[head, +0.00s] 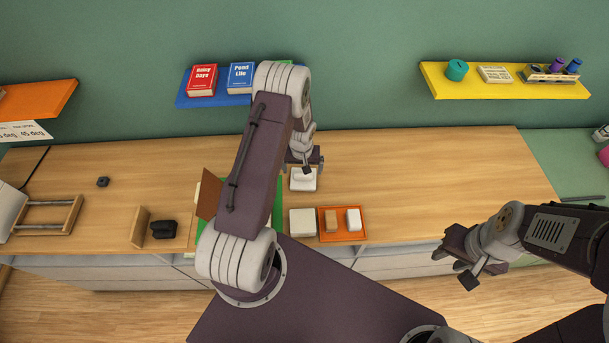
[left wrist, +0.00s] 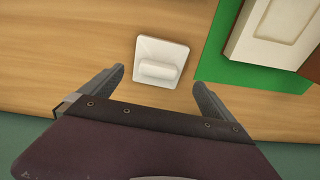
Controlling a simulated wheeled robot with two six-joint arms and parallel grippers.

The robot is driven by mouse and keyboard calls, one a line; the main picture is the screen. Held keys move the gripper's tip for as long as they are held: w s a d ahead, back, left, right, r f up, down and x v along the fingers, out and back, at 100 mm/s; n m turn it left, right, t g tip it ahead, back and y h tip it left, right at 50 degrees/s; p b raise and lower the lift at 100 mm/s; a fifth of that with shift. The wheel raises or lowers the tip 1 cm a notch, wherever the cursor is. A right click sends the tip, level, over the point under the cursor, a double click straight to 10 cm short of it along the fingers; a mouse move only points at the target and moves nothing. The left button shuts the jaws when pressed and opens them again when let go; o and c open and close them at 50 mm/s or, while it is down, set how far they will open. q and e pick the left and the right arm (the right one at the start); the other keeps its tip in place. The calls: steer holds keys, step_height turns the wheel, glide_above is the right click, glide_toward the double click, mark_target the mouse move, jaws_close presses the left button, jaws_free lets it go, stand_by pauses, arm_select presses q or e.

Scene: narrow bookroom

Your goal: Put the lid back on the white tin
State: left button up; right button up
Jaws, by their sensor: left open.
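A white square lid (head: 303,180) with a raised bar handle lies flat on the wooden counter; it also shows in the left wrist view (left wrist: 157,49). My left gripper (head: 305,161) is open above the counter at the lid. In the left wrist view the lid lies beyond and between its two fingers (left wrist: 155,85), with nothing held. A whitish square box (head: 302,222), which looks like the tin, stands nearer the counter's front edge, left of an orange tray. I cannot tell whether its top is open. My right gripper (head: 456,267) is open and empty in front of the counter at the right.
The orange tray (head: 342,236) holds a tan block and a white block. A green mat (left wrist: 221,54) with a pale panelled object (left wrist: 276,31) lies beside the lid, partly hidden by my left arm in the head view. The counter's right part (head: 450,180) is clear.

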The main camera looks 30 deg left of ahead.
mark_target(303, 175)
arm_select(q)
steer(key=shift+w+a+f, duration=0.25)
steer(key=shift+f, duration=0.55)
steer(key=f, duration=0.1)
steer(key=f+p, duration=0.2)
steer(key=f, duration=0.1)
steer(key=shift+w+d+f, duration=0.1)
steer(key=shift+w+d, duration=0.05)
steer(key=shift+w, duration=0.15)
steer(key=shift+w+f, duration=0.15)
steer(key=shift+f, duration=0.1)
steer(key=c, duration=1.2)
steer(key=shift+o, duration=0.2)
steer(key=shift+r, duration=0.15)
